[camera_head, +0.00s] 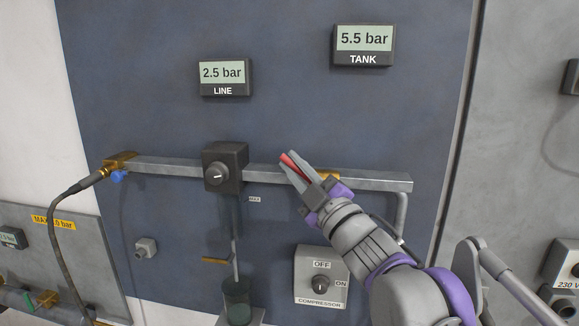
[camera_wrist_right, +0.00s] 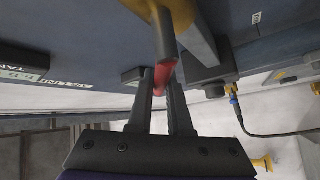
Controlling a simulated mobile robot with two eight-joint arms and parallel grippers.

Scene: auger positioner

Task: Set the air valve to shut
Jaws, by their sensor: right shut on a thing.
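The air valve shows as a brass body (camera_head: 329,175) on the grey pipe, partly hidden behind my right gripper in the head view. Its red lever (camera_head: 289,160) points up and to the left there. My right gripper (camera_head: 291,164) is shut on the red lever, with one finger on each side of it. In the right wrist view the red lever (camera_wrist_right: 163,74) lies between the two fingertips, and the brass valve body (camera_wrist_right: 146,8) is at the top. My left gripper is not in view.
The grey pipe (camera_head: 385,183) runs across the blue panel, with a black regulator (camera_head: 224,166) left of the valve. The LINE display (camera_head: 223,77) reads 2.5 bar and the TANK display (camera_head: 363,44) 5.5 bar. A compressor switch box (camera_head: 321,277) sits below, close to my right arm.

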